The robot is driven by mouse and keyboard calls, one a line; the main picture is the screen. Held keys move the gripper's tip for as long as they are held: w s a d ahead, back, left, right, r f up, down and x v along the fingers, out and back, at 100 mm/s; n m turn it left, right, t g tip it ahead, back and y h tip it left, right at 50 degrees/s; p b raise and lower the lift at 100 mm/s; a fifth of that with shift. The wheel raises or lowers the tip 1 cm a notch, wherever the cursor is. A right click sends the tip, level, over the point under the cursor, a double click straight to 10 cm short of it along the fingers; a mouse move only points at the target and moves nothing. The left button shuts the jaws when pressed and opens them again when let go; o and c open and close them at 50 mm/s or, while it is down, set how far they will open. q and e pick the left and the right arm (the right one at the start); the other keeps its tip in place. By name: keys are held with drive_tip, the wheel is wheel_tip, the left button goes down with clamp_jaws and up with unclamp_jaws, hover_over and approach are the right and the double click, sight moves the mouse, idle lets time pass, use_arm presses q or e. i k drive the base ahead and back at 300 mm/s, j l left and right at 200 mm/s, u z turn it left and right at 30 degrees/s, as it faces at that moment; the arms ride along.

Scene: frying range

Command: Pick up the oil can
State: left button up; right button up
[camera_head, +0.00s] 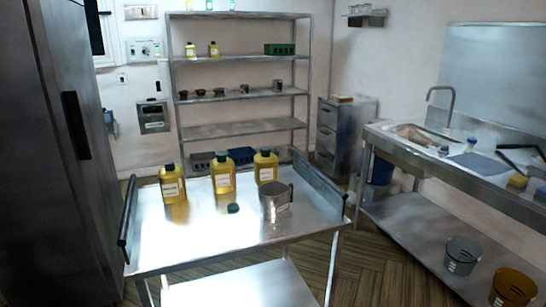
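Three yellow oil bottles with dark tops and white labels stand upright on a steel cart: a left one (173,184), a middle one (223,172) and a right one (265,166). A metal cup with a handle (275,202) stands in front of the right bottle. A small dark green object (233,208), perhaps a cap, lies in front of the middle bottle. I cannot tell which of these the task calls the oil can. Neither of my grippers is in view.
A sink counter (470,178) is at right, with buckets below.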

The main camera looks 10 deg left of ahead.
sight(172, 179)
drive_tip(key=i+l, duration=0.65)
drive_tip(key=l, duration=0.15)
drive_tip(key=i+l, duration=0.65)
drive_tip(key=l, duration=0.15)
drive_tip(key=u, duration=1.4)
